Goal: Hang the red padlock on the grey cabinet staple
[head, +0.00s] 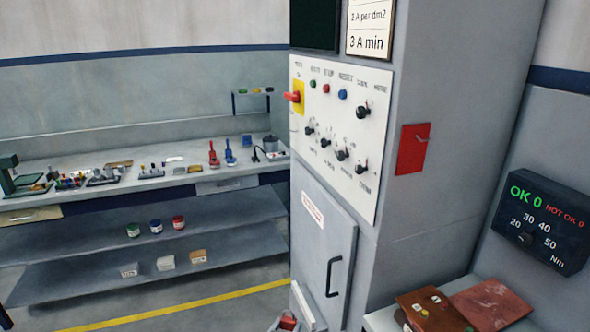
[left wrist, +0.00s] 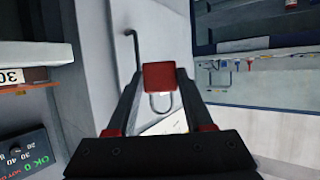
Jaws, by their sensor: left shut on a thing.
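My left gripper (left wrist: 160,78) is shut on the red padlock (left wrist: 159,76), with the red body between its two fingers. The padlock's pale, U-shaped shackle (left wrist: 160,104) shows beyond the body in the left wrist view. In the head view the left gripper (head: 286,322) is cut off at the bottom edge, and a bit of the red padlock (head: 288,321) shows there. The grey cabinet (head: 395,215) stands in the middle. A red plate (head: 411,149) on its right side carries a small metal piece, which may be the staple; it is too small to tell. My right gripper is not in view.
The cabinet's front has a control panel (head: 335,135) with knobs and a door with a black handle (head: 333,276). A torque display box (head: 541,222) is on the right wall. Brown flat items (head: 488,304) lie at lower right. A long bench (head: 110,182) runs behind, at left.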

